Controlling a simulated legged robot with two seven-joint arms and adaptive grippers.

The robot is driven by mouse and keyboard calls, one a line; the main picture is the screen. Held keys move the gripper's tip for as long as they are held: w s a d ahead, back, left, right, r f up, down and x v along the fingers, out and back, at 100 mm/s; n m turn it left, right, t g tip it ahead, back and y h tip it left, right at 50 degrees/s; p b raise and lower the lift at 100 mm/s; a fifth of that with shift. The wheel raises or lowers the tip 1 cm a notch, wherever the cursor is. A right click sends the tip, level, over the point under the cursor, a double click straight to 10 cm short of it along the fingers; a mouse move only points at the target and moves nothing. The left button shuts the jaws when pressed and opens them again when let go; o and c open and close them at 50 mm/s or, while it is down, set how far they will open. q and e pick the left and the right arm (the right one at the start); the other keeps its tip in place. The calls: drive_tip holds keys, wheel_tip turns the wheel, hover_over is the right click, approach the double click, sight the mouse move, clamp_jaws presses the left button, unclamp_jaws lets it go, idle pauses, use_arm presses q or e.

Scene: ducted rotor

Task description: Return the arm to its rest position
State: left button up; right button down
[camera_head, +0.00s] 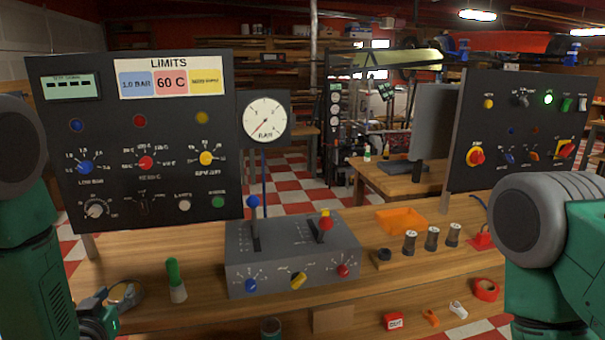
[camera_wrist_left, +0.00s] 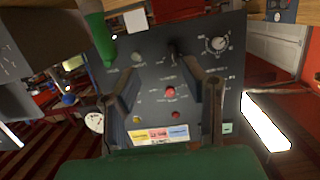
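My left arm (camera_head: 35,270) comes down the left edge of the head view, green with a dark round joint. My left gripper (camera_head: 97,322) is low at the bottom left, in front of the bench edge and below the left panel, and is partly cut off. In the left wrist view its two fingers (camera_wrist_left: 162,85) stand wide apart with nothing held between them. The left control panel (camera_wrist_left: 155,60) appears upside down behind them. My right arm (camera_head: 550,240) fills the lower right of the head view. Its gripper is out of the picture.
The left panel (camera_head: 150,95) stands on the wooden bench (camera_head: 200,310). A green-handled tool (camera_head: 174,280) stands near my left gripper. A grey lever box (camera_head: 290,255) sits mid-bench. The right panel (camera_head: 520,120) is behind my right arm. An orange tray (camera_head: 402,219) lies farther back.

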use_arm(q)
drive_tip(key=s+d+f+m+g+h+b, duration=0.1)
drive_tip(key=s+d+f+g, duration=0.25)
drive_tip(key=s+f, duration=0.4)
drive_tip(key=s+d+f+m+g+h, duration=0.1)
drive_tip(key=s+d+f+g, duration=0.25)
drive_tip(key=s+f, duration=0.4)
drive_tip(key=s+d+f+g, duration=0.2)
drive_tip(key=s+f+g, duration=0.1)
drive_tip(key=s, duration=0.7)
drive_tip(key=s+d+f+m+g+h, duration=0.1)
drive_tip(key=s+f+g, duration=0.3)
drive_tip(key=s, duration=0.6)
drive_tip(key=shift+d+g+b, duration=0.35)
drive_tip(key=shift+d+g, duration=0.15)
